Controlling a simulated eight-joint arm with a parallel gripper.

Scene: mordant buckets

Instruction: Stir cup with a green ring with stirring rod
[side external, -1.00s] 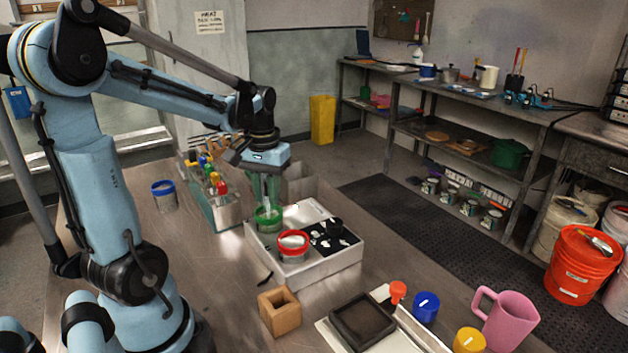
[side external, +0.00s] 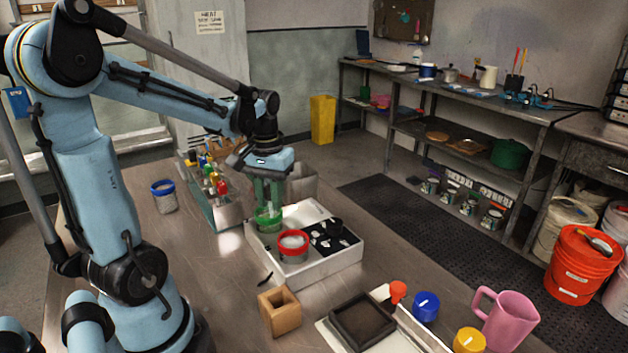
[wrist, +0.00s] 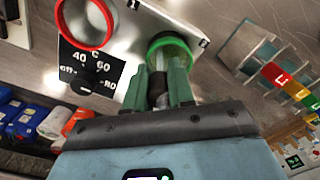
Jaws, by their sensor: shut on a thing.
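The cup with a green ring (side external: 268,222) stands on the white heating box (side external: 330,268), at its back left. In the wrist view the green ring (wrist: 186,44) shows just beyond my fingers. My gripper (side external: 268,198) is above this cup, pointing down, its green fingers close to the rim. In the wrist view the fingers (wrist: 166,84) are shut on a thin grey rod (wrist: 162,62), the stirring rod, which reaches into the cup. Its lower end is hidden in the cup.
A cup with a red ring (side external: 293,247) stands on the same box beside the black dial. A cup with a blue ring (side external: 164,197) is at the left. A rack of coloured-cap bottles (side external: 214,196) stands behind left.

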